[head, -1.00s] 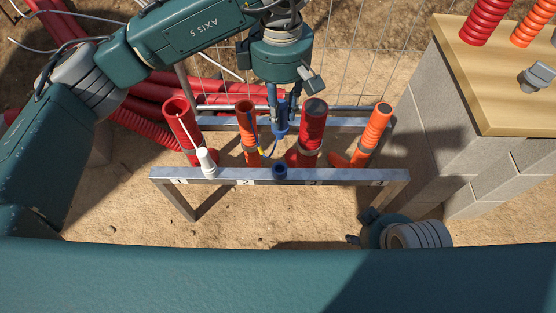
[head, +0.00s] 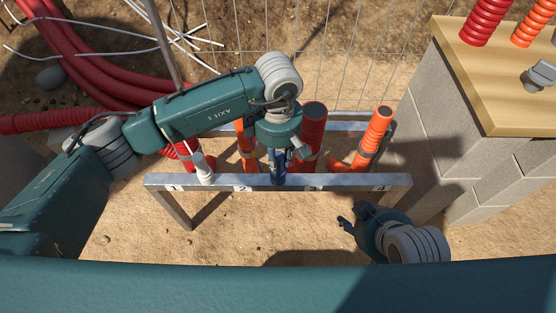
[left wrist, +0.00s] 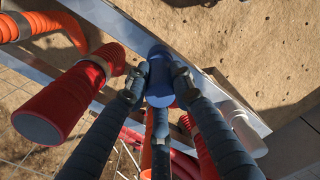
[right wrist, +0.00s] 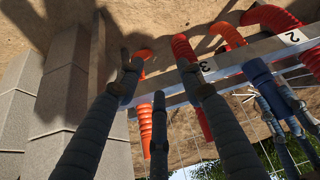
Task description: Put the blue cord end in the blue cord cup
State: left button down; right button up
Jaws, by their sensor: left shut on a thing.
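The blue cord end (left wrist: 160,92) is between the fingertips of my left gripper (head: 278,170), which is shut on it. The gripper is at the front rail, right over the blue cord cup (head: 278,182). The cup is mostly hidden by the fingers in the head view. In the right wrist view, the blue cup (right wrist: 258,72) stands on the rail with the left fingers close to it. The cord end looks lined up with the cup; I cannot tell how deep it sits. My right gripper (right wrist: 158,78) is open and empty, in front of the rail's right part.
The metal rail (head: 228,181) carries number labels. A white cord end (head: 203,172) stands at its left part. Red and orange conduits (head: 376,128) rise behind it. A block stand with a wooden top (head: 490,100) is at right. The sand in front is clear.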

pick_arm(q)
jog(key=shift+f, duration=0.1)
pick_arm(e)
jog(key=shift+w+r, duration=0.1)
jog(key=shift+w, duration=0.1)
pick_arm(q)
jog(key=shift+f, duration=0.15)
jog(key=c, duration=1.5)
grip_release()
pick_arm(e)
jog(key=shift+w+a+r+t, duration=0.2)
jog(key=shift+w+t, duration=0.05)
jog(key=shift+w, duration=0.15)
jog(key=shift+w+a+r+t, duration=0.15)
jog(key=shift+w+t, duration=0.1)
jog(key=shift+w, duration=0.1)
jog(key=shift+s, duration=0.1)
